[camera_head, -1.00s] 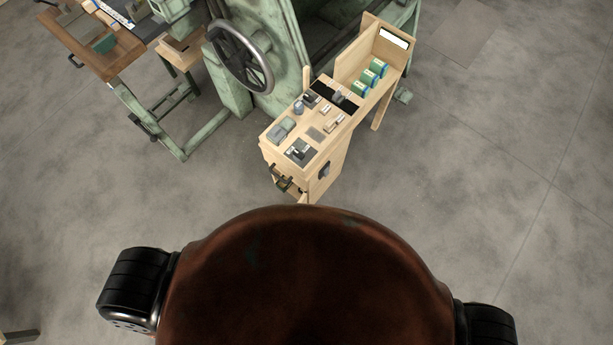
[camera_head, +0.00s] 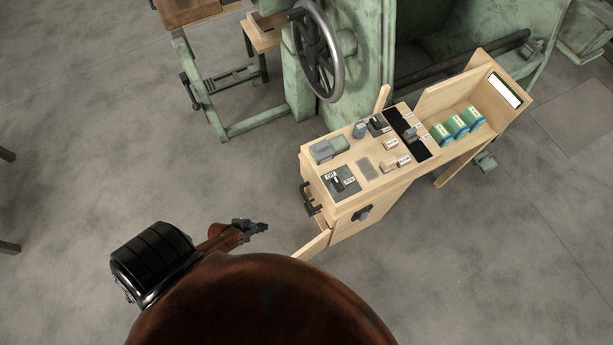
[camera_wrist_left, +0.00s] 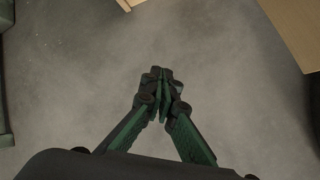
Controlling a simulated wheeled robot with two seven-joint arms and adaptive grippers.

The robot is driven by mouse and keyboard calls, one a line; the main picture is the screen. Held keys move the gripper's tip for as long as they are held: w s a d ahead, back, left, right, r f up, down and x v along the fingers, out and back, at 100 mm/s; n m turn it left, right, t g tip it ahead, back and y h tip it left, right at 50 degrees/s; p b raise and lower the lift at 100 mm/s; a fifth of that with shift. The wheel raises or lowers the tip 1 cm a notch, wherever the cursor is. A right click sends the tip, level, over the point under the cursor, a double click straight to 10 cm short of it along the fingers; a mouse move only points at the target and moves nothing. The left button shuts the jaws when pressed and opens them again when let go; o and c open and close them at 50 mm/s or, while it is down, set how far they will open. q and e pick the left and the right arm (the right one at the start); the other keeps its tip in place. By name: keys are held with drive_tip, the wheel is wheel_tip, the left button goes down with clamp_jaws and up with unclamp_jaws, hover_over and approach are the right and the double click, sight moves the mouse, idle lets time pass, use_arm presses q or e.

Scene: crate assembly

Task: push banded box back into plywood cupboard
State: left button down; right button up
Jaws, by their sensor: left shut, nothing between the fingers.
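The plywood cupboard (camera_head: 365,220) stands right of centre in the head view, under a plywood worktop. A pale panel (camera_head: 313,245), seemingly its open door, sticks out at its lower left. I cannot make out the banded box in either view; the cupboard's inside is hidden from the head. My left gripper (camera_head: 264,227) is left of the cupboard, apart from it, shut and empty. In the left wrist view its fingertips (camera_wrist_left: 161,75) meet above bare floor, with a plywood edge (camera_wrist_left: 298,28) at the upper right. My right gripper is out of view.
A dark handle (camera_head: 309,198) juts from the cupboard's left end. A green machine with a handwheel (camera_head: 318,50) stands behind.

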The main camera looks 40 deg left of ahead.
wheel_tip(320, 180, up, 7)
drive_tip(key=b, duration=0.4)
use_arm(q)
drive_tip(key=w+d+f+n+b, duration=0.3)
drive_tip(key=w, duration=0.6)
drive_tip(key=w+d+f+n+t+h+b, duration=0.1)
drive_tip(key=w+d+f+n+b, duration=0.2)
drive_tip(key=w, duration=0.5)
drive_tip(key=shift+w+d+n+h, duration=0.3)
drive_tip(key=shift+w+d+n, duration=0.05)
drive_tip(key=shift+d+n, duration=0.15)
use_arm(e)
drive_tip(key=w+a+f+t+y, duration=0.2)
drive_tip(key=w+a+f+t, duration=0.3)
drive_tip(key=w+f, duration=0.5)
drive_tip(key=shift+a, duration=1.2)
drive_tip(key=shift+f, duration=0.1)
